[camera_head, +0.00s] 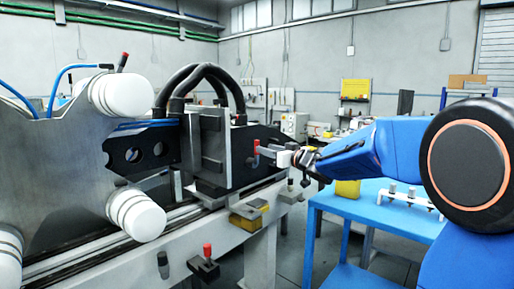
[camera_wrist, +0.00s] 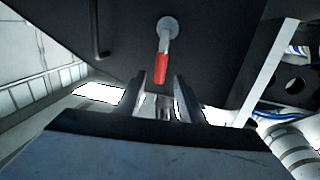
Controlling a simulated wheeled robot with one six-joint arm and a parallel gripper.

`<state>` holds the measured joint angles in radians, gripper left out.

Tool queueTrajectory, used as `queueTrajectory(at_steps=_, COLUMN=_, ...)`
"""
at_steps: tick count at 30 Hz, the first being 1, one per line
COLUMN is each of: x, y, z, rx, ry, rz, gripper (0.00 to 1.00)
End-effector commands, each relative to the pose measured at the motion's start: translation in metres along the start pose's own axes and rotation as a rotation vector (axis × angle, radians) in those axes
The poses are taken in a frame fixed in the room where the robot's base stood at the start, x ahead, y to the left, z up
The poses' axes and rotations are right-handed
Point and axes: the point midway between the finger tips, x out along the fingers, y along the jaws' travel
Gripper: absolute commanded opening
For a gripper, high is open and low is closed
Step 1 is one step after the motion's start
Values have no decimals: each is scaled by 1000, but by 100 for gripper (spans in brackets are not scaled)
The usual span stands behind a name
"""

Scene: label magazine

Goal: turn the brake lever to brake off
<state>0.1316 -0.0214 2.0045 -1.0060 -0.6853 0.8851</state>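The brake lever (camera_wrist: 162,58) is in the wrist view, a pale metal arm with a red grip hanging down from a round grey hub on a dark panel. My gripper (camera_wrist: 161,80) is open. Its two fingertips lie on either side of the red grip's lower end, with a gap visible on each side. I cannot tell the exact depth between fingers and grip. In the head view, my gripper (camera_head: 268,152) is at the dark side panel of the machine, with a small red part of the lever (camera_head: 256,160) beside its fingers.
Another red-tipped lever (camera_head: 207,252) stands on the rail's front, and a red-tipped handle (camera_head: 123,62) is at the upper left. White rollers (camera_head: 137,215) sit on the grey plate. A blue table (camera_head: 385,212) with a fixture stands below my arm.

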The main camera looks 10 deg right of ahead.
Motion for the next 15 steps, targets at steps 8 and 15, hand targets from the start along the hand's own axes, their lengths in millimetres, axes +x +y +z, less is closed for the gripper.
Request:
queueTrajectory(at_steps=8, x=47, y=-1, z=1, rx=1, ry=-1, rz=-1, gripper=36)
queueTrajectory(at_steps=15, x=68, y=0, z=0, rx=0, ry=0, rz=0, gripper=36)
